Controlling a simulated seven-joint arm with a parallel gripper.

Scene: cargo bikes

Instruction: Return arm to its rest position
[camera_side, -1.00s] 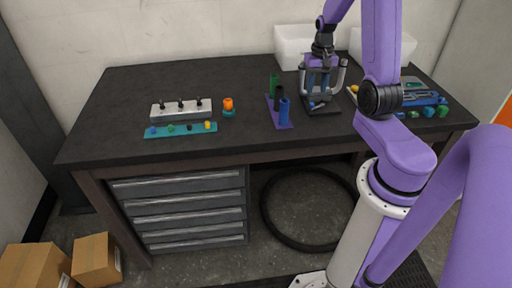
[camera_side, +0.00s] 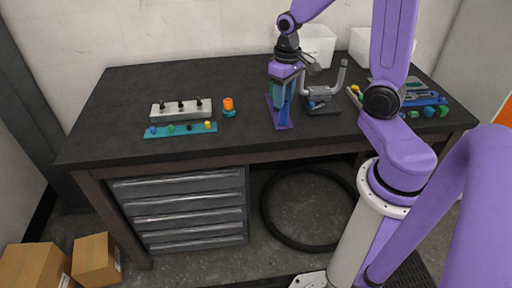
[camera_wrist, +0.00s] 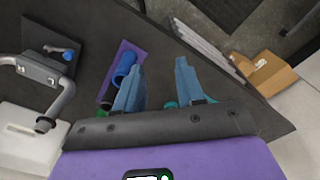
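My gripper (camera_side: 284,88) hangs above the purple board (camera_side: 285,125) on the dark workbench in the side view. In the wrist view my gripper (camera_wrist: 160,66) has its two blue-grey fingers spread apart, with only bare bench visible between them. The purple board (camera_wrist: 132,46) holds a blue cylinder (camera_wrist: 123,68), partly behind the left finger. A dark cylinder and a bit of green show lower down. In the side view my gripper hides most of these cylinders. Whether the fingers touch any of them cannot be told.
A grey clamp-like stand (camera_side: 323,100) is just right of my gripper. A white switch box (camera_side: 181,109), a teal strip (camera_side: 180,130) and an orange-topped piece (camera_side: 228,105) are at left. White bins (camera_side: 318,45) stand behind. The bench's left part is largely clear.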

